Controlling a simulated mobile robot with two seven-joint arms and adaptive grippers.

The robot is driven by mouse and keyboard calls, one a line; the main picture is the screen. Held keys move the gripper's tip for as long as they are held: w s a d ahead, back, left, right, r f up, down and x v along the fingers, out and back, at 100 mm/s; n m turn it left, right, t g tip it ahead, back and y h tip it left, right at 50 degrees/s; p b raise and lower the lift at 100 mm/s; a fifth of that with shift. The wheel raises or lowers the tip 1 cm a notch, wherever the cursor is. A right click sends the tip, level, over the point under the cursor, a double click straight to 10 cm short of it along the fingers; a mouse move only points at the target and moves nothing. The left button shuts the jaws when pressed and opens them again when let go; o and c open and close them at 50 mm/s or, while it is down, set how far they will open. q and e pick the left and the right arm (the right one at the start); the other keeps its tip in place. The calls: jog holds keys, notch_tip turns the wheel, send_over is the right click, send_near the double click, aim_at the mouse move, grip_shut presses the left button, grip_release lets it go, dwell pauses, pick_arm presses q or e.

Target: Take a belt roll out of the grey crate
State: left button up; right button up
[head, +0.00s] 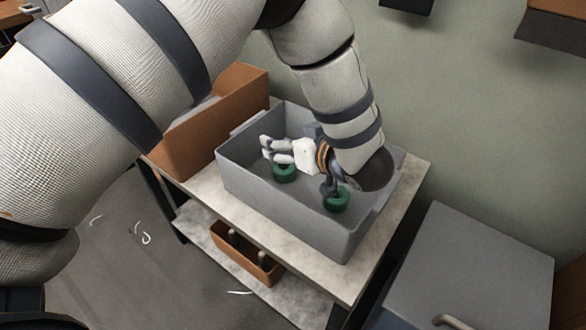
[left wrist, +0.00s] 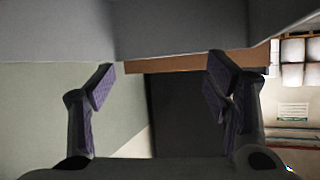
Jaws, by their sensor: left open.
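The grey crate (head: 262,208) stands on a table in the head view. Two green belt rolls show inside it: one (head: 285,174) toward the left, just below my left gripper's fingers in the picture, and one (head: 337,203) toward the right, below the wrist. My left gripper (head: 266,148) is over the crate, its fingers pointing left. In the left wrist view, its fingers (left wrist: 162,85) are spread with nothing between them. A grey surface fills the top of that view; I cannot tell for certain that it is the crate. My right gripper is not in view.
A brown box (head: 193,140) stands beside the crate on the left of the table (head: 210,182). A smaller brown bin (head: 240,262) sits on the lower shelf. A grey cabinet (head: 470,265) stands at the right. The wall is close behind the table.

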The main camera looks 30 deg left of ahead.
pick_arm(q)
jog(key=d+f, duration=0.2)
jog(key=b, duration=0.2)
send_near(284, 166)
jog(key=shift+w+a+f+h, duration=0.2)
jog(key=shift+a+f, duration=0.1)
jog(key=shift+a, duration=0.3)
jog(key=shift+w+a+f+h, duration=0.1)
jog(key=shift+w+a+f, duration=0.2)
jog(key=shift+a, duration=0.3)
jog(key=shift+n, duration=0.3)
jog(key=x, duration=0.6)
jog(key=shift+a+f, duration=0.15)
jog(key=shift+a, duration=0.1)
jog(key=shift+w+a+f, duration=0.1)
jog(key=shift+w+a, duration=0.15)
jog(key=shift+a, duration=0.05)
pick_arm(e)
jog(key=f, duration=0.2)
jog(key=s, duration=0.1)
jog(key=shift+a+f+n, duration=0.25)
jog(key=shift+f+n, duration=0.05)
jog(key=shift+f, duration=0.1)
pick_arm(q)
jog(key=shift+c, duration=0.6)
jog(key=c, duration=1.2)
